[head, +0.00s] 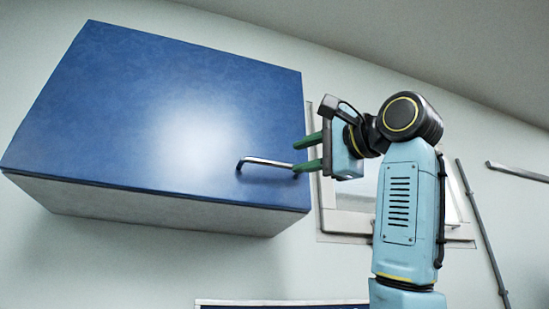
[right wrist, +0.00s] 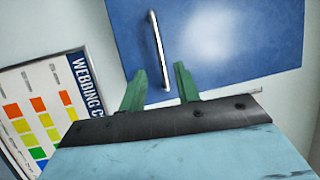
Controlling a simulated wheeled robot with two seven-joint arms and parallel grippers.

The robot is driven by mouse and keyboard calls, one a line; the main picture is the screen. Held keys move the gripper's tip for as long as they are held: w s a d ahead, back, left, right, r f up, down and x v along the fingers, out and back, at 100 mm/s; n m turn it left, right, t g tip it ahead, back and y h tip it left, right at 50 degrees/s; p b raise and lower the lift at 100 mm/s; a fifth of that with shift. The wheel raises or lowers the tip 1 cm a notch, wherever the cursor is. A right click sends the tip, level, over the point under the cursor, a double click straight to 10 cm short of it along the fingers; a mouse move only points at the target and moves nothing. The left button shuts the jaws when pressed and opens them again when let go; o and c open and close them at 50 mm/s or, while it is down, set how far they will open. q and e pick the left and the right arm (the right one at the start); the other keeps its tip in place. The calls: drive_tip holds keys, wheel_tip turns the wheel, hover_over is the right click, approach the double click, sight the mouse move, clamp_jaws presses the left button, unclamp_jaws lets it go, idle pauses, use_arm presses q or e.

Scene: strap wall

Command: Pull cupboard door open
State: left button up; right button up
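The cupboard (head: 165,110) is a wall-mounted box with a blue door and pale underside, and its door looks shut. A slim metal bar handle (head: 262,162) sits near the door's lower right corner. My right gripper (head: 300,157) is at the handle's right end, its green fingers open. In the right wrist view the blue door (right wrist: 215,40) fills the upper right, and the handle (right wrist: 157,45) runs down towards the gap between the green fingertips (right wrist: 158,80). I cannot tell whether the fingers touch the handle. My left gripper is not in view.
A framed panel (head: 345,222) hangs on the wall behind my right arm. A webbing chart (right wrist: 45,108) shows at left in the right wrist view. A dark rail (head: 482,235) and a metal bar (head: 517,171) are on the wall at right. A blue edge (head: 280,304) shows at the bottom.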

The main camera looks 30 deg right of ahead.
sight(276, 164)
drive_tip(key=p+x, duration=0.3)
drive_tip(key=x, duration=0.6)
drive_tip(key=shift+s, duration=0.1)
clamp_jaws()
